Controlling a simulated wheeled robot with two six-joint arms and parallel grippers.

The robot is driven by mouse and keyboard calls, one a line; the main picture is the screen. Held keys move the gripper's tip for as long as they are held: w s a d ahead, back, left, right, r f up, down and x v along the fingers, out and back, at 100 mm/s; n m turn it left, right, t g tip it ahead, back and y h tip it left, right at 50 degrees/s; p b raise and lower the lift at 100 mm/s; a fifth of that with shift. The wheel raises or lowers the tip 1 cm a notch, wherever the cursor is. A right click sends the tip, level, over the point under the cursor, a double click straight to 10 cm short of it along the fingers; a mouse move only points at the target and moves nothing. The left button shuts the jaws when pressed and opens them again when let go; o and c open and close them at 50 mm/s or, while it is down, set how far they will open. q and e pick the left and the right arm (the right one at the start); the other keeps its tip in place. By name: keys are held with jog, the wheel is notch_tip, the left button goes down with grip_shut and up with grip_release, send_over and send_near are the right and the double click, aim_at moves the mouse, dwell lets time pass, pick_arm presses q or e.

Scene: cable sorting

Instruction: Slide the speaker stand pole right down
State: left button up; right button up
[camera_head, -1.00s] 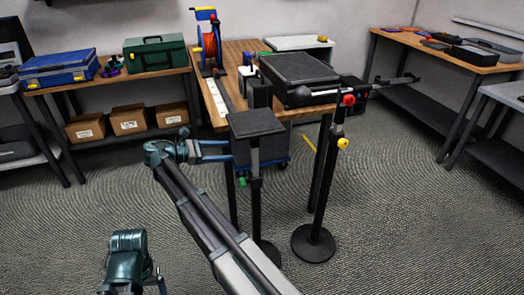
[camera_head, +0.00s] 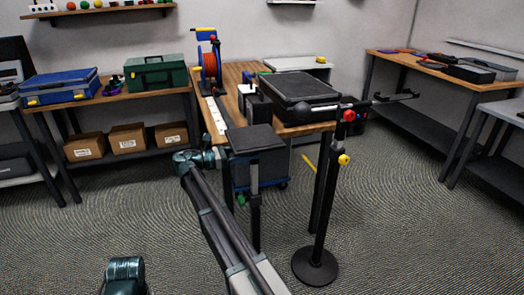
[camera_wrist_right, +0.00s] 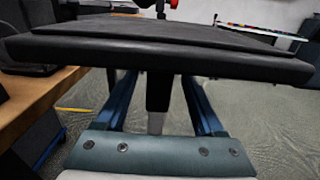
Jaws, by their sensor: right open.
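The speaker stand's black pole (camera_head: 256,222) stands upright on the floor, with a black boxy top piece (camera_head: 255,138) above it and a green knob (camera_head: 241,200) on its left side. In the right wrist view the top piece (camera_wrist_right: 155,52) is a wide black slab crossing the frame. The pole (camera_wrist_right: 158,92) rises between the two blue fingers of my right gripper (camera_wrist_right: 160,112). The gripper is open, below the slab, with gaps beside the pole. My left gripper is out of view; only a teal arm part shows.
A second black stand (camera_head: 322,215) with a red knob and a yellow knob stands just right, on a round base. A wooden table (camera_head: 225,108) with a black case and a cable reel is behind. Open carpet (camera_head: 420,240) lies right.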

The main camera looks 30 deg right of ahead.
jog(key=shift+x, duration=2.65)
grip_shut()
